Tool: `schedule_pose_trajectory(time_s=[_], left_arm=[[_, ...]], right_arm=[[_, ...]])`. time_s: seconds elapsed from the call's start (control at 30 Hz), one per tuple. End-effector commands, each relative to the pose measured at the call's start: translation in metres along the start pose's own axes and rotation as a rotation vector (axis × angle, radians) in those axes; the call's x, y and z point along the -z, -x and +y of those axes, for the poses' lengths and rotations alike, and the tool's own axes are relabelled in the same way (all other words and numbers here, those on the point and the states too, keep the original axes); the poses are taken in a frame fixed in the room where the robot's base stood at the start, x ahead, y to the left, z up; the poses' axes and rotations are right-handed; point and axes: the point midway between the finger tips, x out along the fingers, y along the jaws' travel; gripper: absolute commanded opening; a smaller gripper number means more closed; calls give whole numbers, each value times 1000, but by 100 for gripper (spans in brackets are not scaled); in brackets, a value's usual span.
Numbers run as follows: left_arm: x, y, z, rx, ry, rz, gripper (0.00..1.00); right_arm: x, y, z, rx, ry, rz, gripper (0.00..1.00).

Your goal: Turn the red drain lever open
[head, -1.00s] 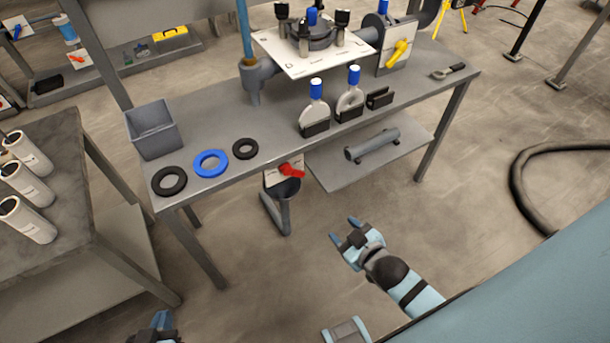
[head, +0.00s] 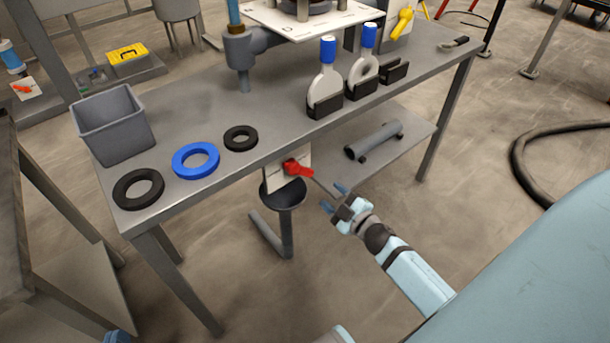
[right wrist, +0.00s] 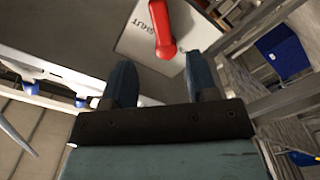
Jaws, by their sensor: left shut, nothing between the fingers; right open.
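The red drain lever (head: 297,168) sits on a pale plate (head: 277,180) below the front edge of the workbench, above a dark funnel. My right gripper (head: 334,200) is open and empty, a little to the right of the lever and lower in the picture, apart from it. In the right wrist view the lever (right wrist: 163,30) lies beyond and between my open fingertips (right wrist: 162,75), near the letters "SHUT" on its plate. My left gripper is barely in view at the bottom left edge (head: 117,337); its fingers are mostly cut off.
The workbench (head: 270,95) carries a grey bin (head: 115,125), black rings, a blue ring (head: 196,160) and two blue-handled tools. A lower shelf holds a grey cylinder (head: 375,141). The dark funnel (head: 284,195) stands under the lever.

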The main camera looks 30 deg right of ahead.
Motion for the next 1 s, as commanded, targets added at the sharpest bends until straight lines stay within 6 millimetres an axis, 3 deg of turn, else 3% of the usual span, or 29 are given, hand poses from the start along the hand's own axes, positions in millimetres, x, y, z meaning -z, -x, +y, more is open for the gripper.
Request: schedule_pose_trajectory(time_s=[0.3, 0.5, 0.7, 0.97, 1.0], left_arm=[[18, -3, 9, -36, 12, 104, 0], [28, -3, 14, -54, 20, 155, 0], [34, -2, 16, -61, 25, 177, 0], [36, -2, 17, -65, 24, 186, 0], [36, -2, 17, -65, 24, 186, 0]], right_arm=[[0, -70, 0, -2, 2, 3, 53], [0, -100, 0, -1, 1, 2, 53], [0, -113, 0, 0, -1, 0, 53], [1, -114, 0, 0, -1, 0, 53], [0, -114, 0, 0, -1, 0, 49]])
